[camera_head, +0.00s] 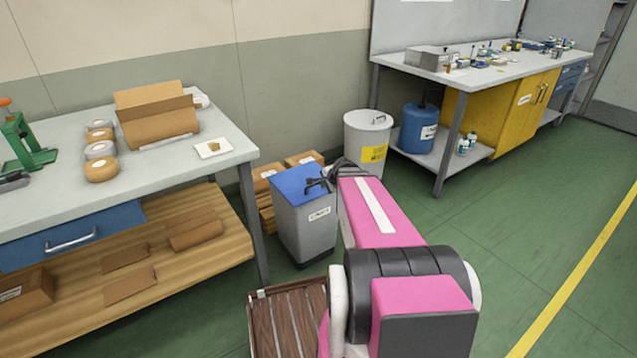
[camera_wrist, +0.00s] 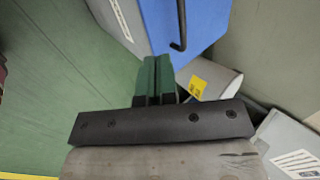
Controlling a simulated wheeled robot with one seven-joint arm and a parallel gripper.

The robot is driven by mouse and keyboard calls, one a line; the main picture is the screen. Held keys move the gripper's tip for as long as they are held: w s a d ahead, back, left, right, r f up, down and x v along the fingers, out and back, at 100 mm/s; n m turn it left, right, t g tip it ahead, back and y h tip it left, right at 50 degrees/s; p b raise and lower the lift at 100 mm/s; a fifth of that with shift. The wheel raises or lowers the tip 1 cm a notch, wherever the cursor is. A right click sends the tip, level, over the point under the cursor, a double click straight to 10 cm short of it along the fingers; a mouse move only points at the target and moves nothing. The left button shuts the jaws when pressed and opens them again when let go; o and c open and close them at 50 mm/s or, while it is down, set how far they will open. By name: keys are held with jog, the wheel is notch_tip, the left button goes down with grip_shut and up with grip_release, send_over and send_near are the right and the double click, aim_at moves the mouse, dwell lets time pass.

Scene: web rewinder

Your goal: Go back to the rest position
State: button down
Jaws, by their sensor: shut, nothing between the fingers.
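My gripper (camera_head: 318,184) is at the end of my pink arm, which reaches forward over the floor. I cannot tell whether my gripper touches the bin.
A white lidded bin (camera_head: 368,140) stands behind. A workbench (camera_head: 225,148) with rolls and cardboard is on the left. A grey bench (camera_head: 480,75) with a yellow cabinet (camera_head: 497,117) is at the back right. Green floor (camera_head: 510,210) is clear on the right.

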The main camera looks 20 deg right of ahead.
jog(key=s+a+n+g+h, duration=0.2)
jog(key=s+a+n+g, duration=0.5)
jog(key=s+a+n, duration=0.4)
jog(key=s+n, duration=0.3)
jog(key=s, duration=0.2)
jog(key=shift+s+a+f+g+h, duration=0.2)
jog(key=shift+s+f+g+h, duration=0.1)
jog(key=shift+s, duration=0.05)
